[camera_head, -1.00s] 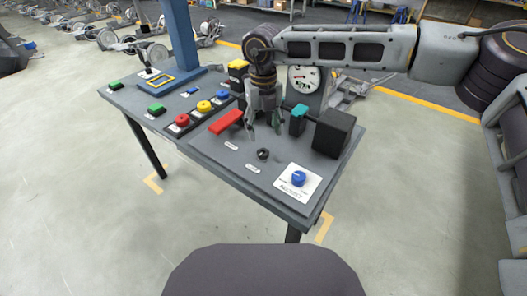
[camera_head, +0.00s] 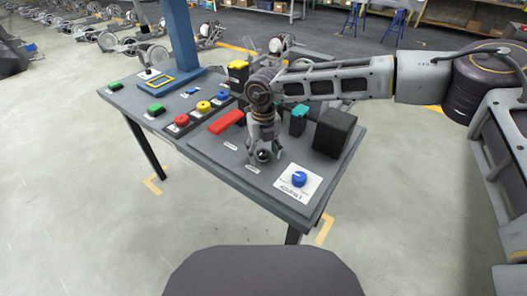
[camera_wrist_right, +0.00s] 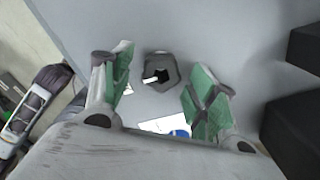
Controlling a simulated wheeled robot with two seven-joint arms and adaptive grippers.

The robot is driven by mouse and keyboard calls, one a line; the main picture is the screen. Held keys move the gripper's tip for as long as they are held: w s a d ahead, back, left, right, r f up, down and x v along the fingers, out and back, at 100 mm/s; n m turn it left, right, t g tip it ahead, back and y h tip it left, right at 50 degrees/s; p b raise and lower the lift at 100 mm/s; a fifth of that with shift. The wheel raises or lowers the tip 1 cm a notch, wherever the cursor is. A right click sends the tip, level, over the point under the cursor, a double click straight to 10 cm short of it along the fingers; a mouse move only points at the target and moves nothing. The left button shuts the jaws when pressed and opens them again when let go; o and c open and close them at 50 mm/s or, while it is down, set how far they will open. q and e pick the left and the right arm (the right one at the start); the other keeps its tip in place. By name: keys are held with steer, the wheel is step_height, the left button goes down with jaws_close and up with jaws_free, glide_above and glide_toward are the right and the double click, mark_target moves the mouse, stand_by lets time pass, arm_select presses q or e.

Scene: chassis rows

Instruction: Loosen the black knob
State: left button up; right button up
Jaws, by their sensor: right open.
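The black knob (camera_head: 263,155) sits on the grey panel table between the red handle and the blue knob. In the right wrist view the knob (camera_wrist_right: 160,72) is a dark lobed shape with a white mark on its top. My right gripper (camera_head: 263,153) is open and points down at the knob, with its fingers to either side of it. In the right wrist view its green-padded fingers (camera_wrist_right: 162,88) are apart, with the knob between and slightly beyond them. I cannot tell whether a finger touches it. My left gripper is not in view.
A blue knob on a white plate (camera_head: 299,179) is to the right. A black box (camera_head: 334,133) and a teal-topped switch (camera_head: 299,119) stand behind. A red handle (camera_head: 226,122) lies to the left, with several coloured buttons beyond. The panel's front strip (camera_head: 262,186) is clear.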

steer(key=c, duration=1)
